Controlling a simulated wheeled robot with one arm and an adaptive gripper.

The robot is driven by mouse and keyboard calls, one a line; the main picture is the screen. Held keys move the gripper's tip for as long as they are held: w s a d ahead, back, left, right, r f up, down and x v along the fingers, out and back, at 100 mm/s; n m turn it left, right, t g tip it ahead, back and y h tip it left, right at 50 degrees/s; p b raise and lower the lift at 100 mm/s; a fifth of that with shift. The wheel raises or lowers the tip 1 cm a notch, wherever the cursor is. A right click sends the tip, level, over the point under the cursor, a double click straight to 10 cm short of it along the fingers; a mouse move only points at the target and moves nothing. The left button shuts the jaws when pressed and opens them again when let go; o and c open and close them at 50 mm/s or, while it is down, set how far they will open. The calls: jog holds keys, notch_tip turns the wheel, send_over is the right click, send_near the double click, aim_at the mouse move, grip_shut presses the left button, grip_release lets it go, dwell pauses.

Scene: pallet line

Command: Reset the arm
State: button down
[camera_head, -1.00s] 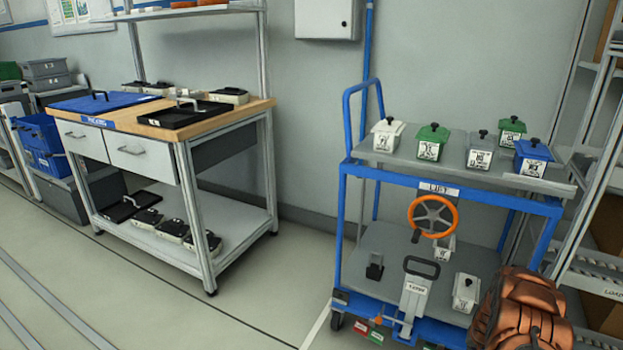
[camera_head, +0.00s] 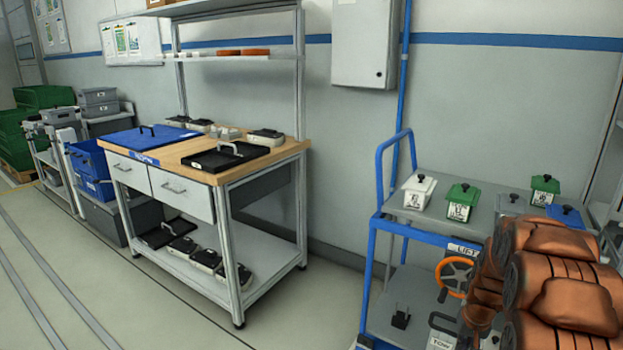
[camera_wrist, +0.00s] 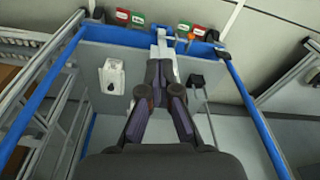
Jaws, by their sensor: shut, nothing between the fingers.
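My gripper (camera_wrist: 160,90) shows in the wrist view with its fingers together and nothing between them. In the head view my orange-brown arm fills the lower right and covers much of the cart; my gripper is out of sight there. A white lidded box (camera_wrist: 112,75) lies left of the fingers on that shelf, and a black-topped item (camera_wrist: 196,81) stands to their right.
The cart's top (camera_head: 482,203) carries several lidded boxes, such as a white one (camera_head: 419,190) and a green one (camera_head: 462,200). An orange wheel (camera_head: 453,277) hangs below. A workbench (camera_head: 290,149) with trays stands left. Open floor (camera_head: 170,310) lies in front of the bench.

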jog(key=s+a+r+n+p, duration=0.1)
jog(key=s+a+r+p, duration=0.3)
jog(key=r, duration=0.3)
jog(key=s+a+r+g+p, duration=0.1)
jog(key=s+a+r, duration=0.3)
jog(key=a+r, duration=0.25)
jog(key=s+a+r+n+p, duration=0.1)
jog(key=s+a+r+p, duration=0.25)
jog(key=r, duration=0.45)
jog(key=s+a+r+n+g+p, duration=0.1)
jog(key=s+a+r+p, duration=0.3)
jog(key=s+r, duration=0.4)
jog(key=s+a+r+n+g+p, duration=0.1)
jog(key=s+a+r+p, duration=0.4)
jog(key=s, duration=1)
notch_tip(320, 180, up, 3)
jog(key=shift+s+a+f+n, duration=0.15)
jog(key=shift+s+a+n, duration=0.15)
jog(key=shift+a, duration=0.5)
